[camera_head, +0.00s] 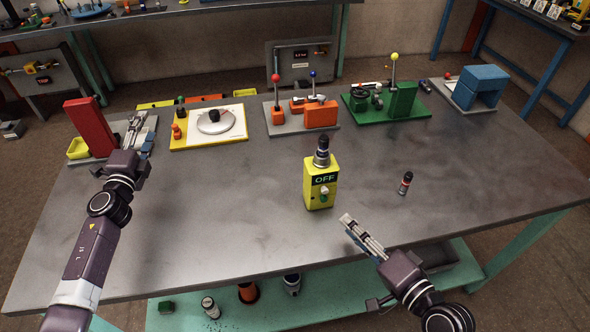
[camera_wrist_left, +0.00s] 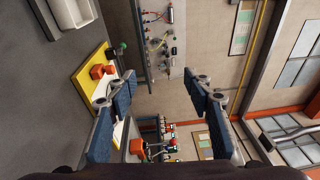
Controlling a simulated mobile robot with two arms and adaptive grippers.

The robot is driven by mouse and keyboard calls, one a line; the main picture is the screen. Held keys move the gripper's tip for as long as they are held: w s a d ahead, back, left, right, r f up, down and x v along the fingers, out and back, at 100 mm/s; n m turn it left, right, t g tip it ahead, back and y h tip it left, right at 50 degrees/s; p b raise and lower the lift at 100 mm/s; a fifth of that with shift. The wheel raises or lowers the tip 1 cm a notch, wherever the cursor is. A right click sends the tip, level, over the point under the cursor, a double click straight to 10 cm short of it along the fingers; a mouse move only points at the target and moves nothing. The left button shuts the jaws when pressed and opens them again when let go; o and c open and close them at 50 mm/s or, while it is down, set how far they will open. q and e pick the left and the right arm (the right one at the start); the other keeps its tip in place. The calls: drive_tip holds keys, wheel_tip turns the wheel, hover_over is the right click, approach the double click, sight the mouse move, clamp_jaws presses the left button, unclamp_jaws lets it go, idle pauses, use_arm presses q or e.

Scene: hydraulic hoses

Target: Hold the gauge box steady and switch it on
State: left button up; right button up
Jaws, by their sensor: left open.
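The gauge box (camera_head: 319,197) is a yellow box standing upright near the middle of the table, with a dark "OFF" label and a light knob or switch on its front. A dark and silver fitting (camera_head: 321,152) sits on its top. My left gripper (camera_head: 137,127) is far left of the box, near the red block. In the left wrist view its two blue-padded fingers (camera_wrist_left: 160,115) are wide apart with nothing between them. My right gripper (camera_head: 354,228) is just right of and in front of the box, apart from it. Its fingers look close together, but their gap is unclear.
A small dark fitting (camera_head: 405,183) stands on the table (camera_head: 240,240) to the right. Along the back are a red block (camera_head: 90,127), a yellow-edged board (camera_head: 208,140), an orange lever stand (camera_head: 320,115), a green stand (camera_head: 403,100) and a blue block (camera_head: 484,85). The table's left front is clear.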

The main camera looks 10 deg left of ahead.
use_arm(q)
drive_tip(key=d+r+m+h, duration=0.2)
drive_tip(key=d+m+h, duration=0.55)
drive_tip(key=d, duration=0.85)
drive_tip(key=m+g+h, duration=0.6)
drive_tip(key=m+h, duration=0.2)
drive_tip(key=m, duration=1.3)
approach(316, 160)
drive_tip(key=x, duration=0.4)
drive_tip(key=shift+w+d+h, duration=0.2)
drive_tip(key=shift+w+h, duration=0.05)
drive_tip(key=x, duration=0.7)
drive_tip(key=shift+d+f, duration=0.1)
drive_tip(key=shift+c, duration=0.4)
clamp_jaws()
use_arm(e)
clamp_jaws()
